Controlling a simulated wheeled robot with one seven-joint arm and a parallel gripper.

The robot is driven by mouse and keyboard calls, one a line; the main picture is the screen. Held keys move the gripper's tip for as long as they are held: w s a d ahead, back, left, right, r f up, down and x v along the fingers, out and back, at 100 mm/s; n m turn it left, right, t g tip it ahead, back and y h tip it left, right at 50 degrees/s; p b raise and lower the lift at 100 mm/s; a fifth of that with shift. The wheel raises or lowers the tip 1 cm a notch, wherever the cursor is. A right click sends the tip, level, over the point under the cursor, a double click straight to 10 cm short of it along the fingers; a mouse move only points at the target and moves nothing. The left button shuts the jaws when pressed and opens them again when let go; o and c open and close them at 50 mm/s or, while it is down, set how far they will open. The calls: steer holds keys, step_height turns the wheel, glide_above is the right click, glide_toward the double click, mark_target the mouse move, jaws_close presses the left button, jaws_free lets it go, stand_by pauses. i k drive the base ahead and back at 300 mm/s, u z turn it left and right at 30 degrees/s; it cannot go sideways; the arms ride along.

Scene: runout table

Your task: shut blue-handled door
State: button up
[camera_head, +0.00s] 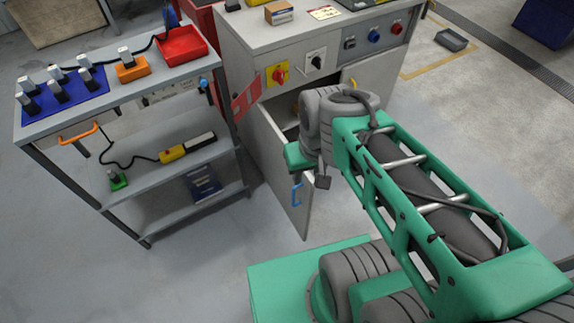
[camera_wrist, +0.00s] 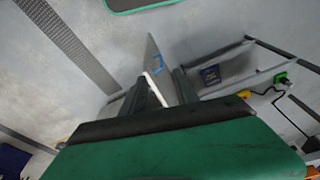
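The blue-handled door (camera_head: 276,165) hangs open from the left side of the grey cabinet (camera_head: 232,60), swung out toward me. Its blue handle (camera_head: 297,194) faces left, near the free edge. In the wrist view the door (camera_wrist: 153,50) is seen nearly edge-on, with the handle (camera_wrist: 158,64) beyond the fingertips. My gripper (camera_wrist: 158,83) has its two dark fingers apart, with a pale strip visible between them; I cannot tell whether they touch anything.
A yellow handle (camera_head: 352,83) shows on the cabinet's right front. A shelved cart (camera_head: 165,85) stands left of the door, with a red bin (camera_head: 181,45) and tools on top. A red tag (camera_head: 246,98) is at the cabinet's left. Floor in front of the cart is clear.

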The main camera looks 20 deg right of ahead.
mark_target(297, 201)
steer(key=i, duration=0.35)
steer(key=u, duration=0.55)
steer(key=k, duration=0.6)
steer(key=u, duration=1.2)
steer(key=i, duration=1.05)
steer(key=z, duration=0.45)
